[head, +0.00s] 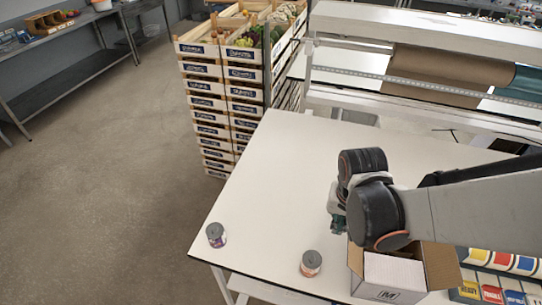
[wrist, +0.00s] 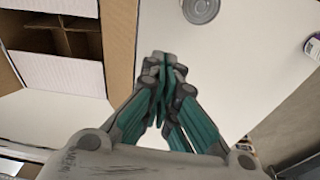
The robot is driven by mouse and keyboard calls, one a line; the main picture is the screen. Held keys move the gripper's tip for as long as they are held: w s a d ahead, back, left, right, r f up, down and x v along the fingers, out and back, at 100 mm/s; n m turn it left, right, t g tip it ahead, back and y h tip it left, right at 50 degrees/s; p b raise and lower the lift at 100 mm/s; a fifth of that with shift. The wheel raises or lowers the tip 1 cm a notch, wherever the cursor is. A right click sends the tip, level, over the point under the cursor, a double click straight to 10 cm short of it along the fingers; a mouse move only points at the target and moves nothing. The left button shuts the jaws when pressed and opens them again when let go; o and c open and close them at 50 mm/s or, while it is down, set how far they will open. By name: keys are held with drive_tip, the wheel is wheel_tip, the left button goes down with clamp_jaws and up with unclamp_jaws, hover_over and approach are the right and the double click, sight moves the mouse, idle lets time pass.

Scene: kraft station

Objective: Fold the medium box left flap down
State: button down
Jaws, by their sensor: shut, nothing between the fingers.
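The medium box (head: 390,276) is an open carton marked M on the table's front edge, partly hidden behind my arm in the head view. Its left flap (head: 355,258) is brown and stands up from the box's left edge. My gripper (head: 338,222) is just left of and behind the box. In the wrist view, its teal fingers (wrist: 164,62) are together and empty, apart from the flap.
A lidded jar (head: 311,263) stands left of the box, and another jar (head: 216,235) near the table's left corner. Coloured packets (head: 488,262) lie right of the box. Stacked crates (head: 205,100) stand behind.

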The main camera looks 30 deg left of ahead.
drive_tip(key=w+d, duration=0.2)
drive_tip(key=d, duration=0.5)
drive_tip(key=shift+w+d+b, duration=0.25)
drive_tip(key=shift+d+b, duration=0.05)
drive_tip(key=shift+d, duration=0.05)
idle(0.4)
drive_tip(key=d, duration=0.1)
drive_tip(key=d+b, duration=0.1)
drive_tip(key=w+d+f, duration=0.1)
drive_tip(key=shift+d+b, duration=0.25)
drive_tip(key=shift+b, duration=0.05)
drive_tip(key=shift+f, duration=0.15)
drive_tip(key=shift+w+d+f+b, duration=0.2)
drive_tip(key=shift+d+f+b, duration=0.25)
drive_tip(key=shift+f+b, duration=0.4)
drive_tip(key=shift+r, duration=0.1)
drive_tip(key=shift+f+b, duration=0.4)
drive_tip(key=shift+f, duration=0.05)
idle(0.3)
drive_tip(key=shift+r, duration=0.1)
